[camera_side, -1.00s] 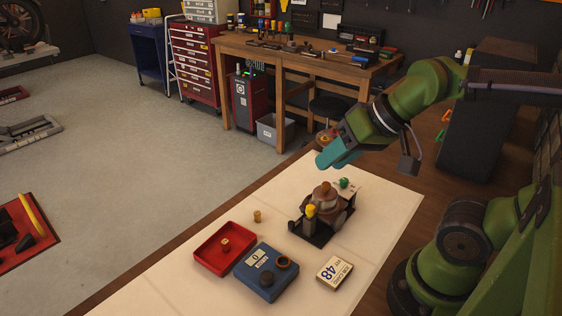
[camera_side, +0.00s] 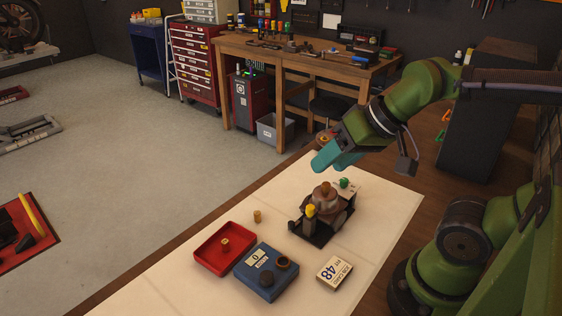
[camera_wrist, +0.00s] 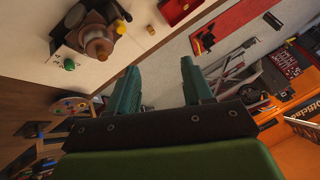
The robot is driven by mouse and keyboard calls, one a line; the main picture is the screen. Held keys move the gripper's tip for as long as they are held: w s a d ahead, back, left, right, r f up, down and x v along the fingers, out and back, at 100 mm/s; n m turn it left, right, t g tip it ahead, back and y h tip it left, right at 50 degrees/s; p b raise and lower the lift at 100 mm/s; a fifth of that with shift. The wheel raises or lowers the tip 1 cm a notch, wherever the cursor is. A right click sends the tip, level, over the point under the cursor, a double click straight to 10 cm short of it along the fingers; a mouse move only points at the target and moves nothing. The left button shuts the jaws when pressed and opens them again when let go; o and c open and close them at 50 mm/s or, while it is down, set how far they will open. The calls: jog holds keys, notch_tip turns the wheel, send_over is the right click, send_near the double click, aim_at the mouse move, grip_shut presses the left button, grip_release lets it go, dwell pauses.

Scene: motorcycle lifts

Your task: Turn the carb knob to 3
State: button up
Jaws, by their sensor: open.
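A brown carburettor-like body (camera_side: 324,203) stands on a dark base on the pale mat; it also shows in the wrist view (camera_wrist: 97,42). Behind it, a small green knob (camera_side: 344,183) sits on a white plate. A yellow knob (camera_side: 310,209) stands at the front of the body. I cannot tell which knob is the carb knob. My gripper (camera_side: 322,165) is open and empty, above and behind the body, apart from it. Its two teal fingers (camera_wrist: 158,70) show in the wrist view.
A loose brass piece (camera_side: 257,216) stands on the mat.

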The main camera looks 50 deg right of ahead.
jog(key=w+d+f+n+g, duration=0.1)
jog(key=w+d+f+g, duration=0.15)
jog(key=w, duration=0.25)
jog(key=n+g+h, duration=0.5)
jog(key=n+g, duration=0.3)
jog(key=n, duration=0.4)
send_over(345, 179)
jog(key=w+a, duration=0.5)
jog(key=x, duration=1.6)
jog(key=shift+d+f, duration=0.15)
jog(key=shift+f, duration=0.2)
jog(key=shift+c, duration=0.3)
grip_shut()
